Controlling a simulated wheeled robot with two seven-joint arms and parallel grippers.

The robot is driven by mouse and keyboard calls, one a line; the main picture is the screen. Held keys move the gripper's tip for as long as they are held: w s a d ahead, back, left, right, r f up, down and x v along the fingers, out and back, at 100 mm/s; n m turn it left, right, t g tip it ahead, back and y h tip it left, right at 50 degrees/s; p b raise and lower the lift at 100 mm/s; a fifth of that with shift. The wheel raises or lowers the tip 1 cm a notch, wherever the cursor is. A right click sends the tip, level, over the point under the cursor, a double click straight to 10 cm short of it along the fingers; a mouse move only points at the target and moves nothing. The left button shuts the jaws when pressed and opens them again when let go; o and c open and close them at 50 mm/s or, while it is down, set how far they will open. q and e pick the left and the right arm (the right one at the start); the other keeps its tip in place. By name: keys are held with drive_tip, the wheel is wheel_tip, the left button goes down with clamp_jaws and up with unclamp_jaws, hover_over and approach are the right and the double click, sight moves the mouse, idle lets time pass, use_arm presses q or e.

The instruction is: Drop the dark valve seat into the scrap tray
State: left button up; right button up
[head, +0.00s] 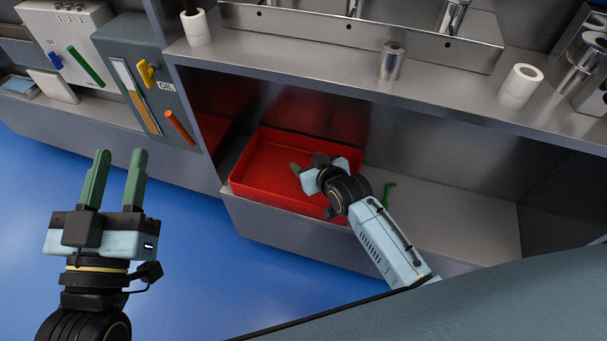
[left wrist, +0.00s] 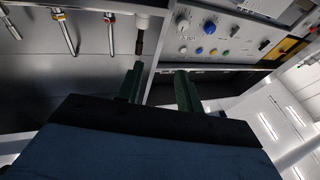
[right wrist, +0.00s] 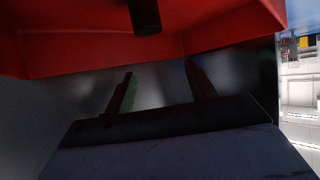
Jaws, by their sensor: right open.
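The red scrap tray (head: 262,156) stands on the floor of the open metal bay in the head view. Its red wall (right wrist: 225,35) fills the top of the right wrist view. My right gripper (head: 300,166) is over the tray, its jaws open and empty in the right wrist view (right wrist: 159,72). A dark cylinder (right wrist: 146,14), possibly the valve seat, shows against the tray, apart from the fingertips and cut by the frame. I cannot tell whether it rests in the tray or is above it. My left gripper (head: 121,156) is open and empty, over the blue floor.
A green bent piece (head: 387,194) lies beside my right arm on the bay floor. The shelf (head: 455,105) above the bay holds a metal can (head: 391,62) and white rolls (head: 520,86). A grey oil panel (head: 140,80) stands left of the bay. The bay's right side is clear.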

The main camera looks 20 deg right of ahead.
use_arm(q)
wheel_tip(320, 180, down, 11)
drive_tip(key=s+a+g+y+p, duration=0.1)
drive_tip(key=a+g+y+p, duration=0.2)
drive_tip(key=g, duration=0.5)
drive_tip(key=s+a+f+n+g+y+p, duration=0.1)
drive_tip(key=s+a+f+g+y+p, duration=0.1)
drive_tip(key=s+a+f+g, duration=0.3)
drive_tip(key=s+f+g+p, duration=0.1)
drive_tip(key=s+f+g, duration=0.2)
drive_tip(key=s, duration=0.3)
drive_tip(key=shift+s+f+g+y+p, duration=0.3)
drive_tip(key=shift+f+g+p, duration=0.1)
drive_tip(key=shift+f, duration=0.4)
use_arm(e)
drive_tip(key=v, duration=1.3)
drive_tip(key=shift+s+r, duration=0.1)
